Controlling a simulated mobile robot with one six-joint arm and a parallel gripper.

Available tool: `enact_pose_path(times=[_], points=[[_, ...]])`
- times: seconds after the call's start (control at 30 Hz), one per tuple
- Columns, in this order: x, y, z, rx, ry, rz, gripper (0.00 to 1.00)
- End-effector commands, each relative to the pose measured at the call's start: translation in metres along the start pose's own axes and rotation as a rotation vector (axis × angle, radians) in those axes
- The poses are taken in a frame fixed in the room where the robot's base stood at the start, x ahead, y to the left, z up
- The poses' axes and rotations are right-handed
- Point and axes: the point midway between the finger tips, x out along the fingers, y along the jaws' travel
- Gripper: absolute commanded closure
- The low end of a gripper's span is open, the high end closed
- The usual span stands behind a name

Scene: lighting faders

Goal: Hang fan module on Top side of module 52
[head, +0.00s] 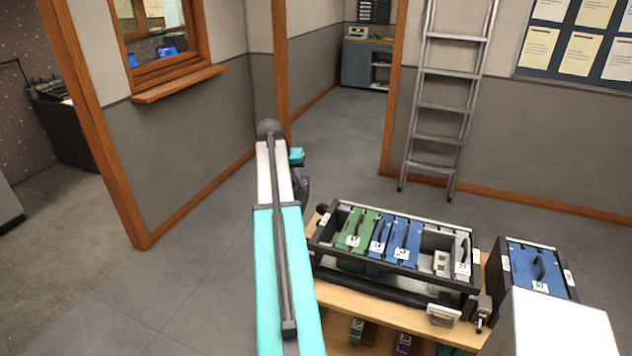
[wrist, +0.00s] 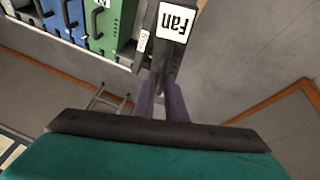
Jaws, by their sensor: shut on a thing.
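My gripper (wrist: 162,88) has purple fingers shut on the fan module (wrist: 164,62), a dark narrow piece with a white tag reading "Fan", upside down in the wrist view. In the head view my gripper (head: 301,186) is mostly hidden behind my arm, left of the rack. A rack (head: 385,284) on a wooden table holds a green module (head: 352,230) and blue modules (head: 402,238). Another blue module (head: 536,266) stands in a separate dark frame at the right. Their number tags are too small to read surely, so I cannot tell which is module 52.
The wooden table (head: 345,302) has coloured modules on a lower shelf. A grey module (head: 462,254) fills the rack's right end, beside an open gap. A ladder (head: 445,100) leans on the back wall. The floor (head: 190,270) left of my arm is clear.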

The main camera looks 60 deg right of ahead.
Motion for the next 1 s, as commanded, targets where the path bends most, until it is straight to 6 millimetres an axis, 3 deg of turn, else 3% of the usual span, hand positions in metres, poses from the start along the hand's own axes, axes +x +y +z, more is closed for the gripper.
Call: enact_pose_path(times=[0.4,1.0], points=[[-0.048,-0.100,0.040,-0.152,0.036,-0.062,1.00],[-0.118,-0.222,0.119,-0.366,0.082,-0.151,1.00]])
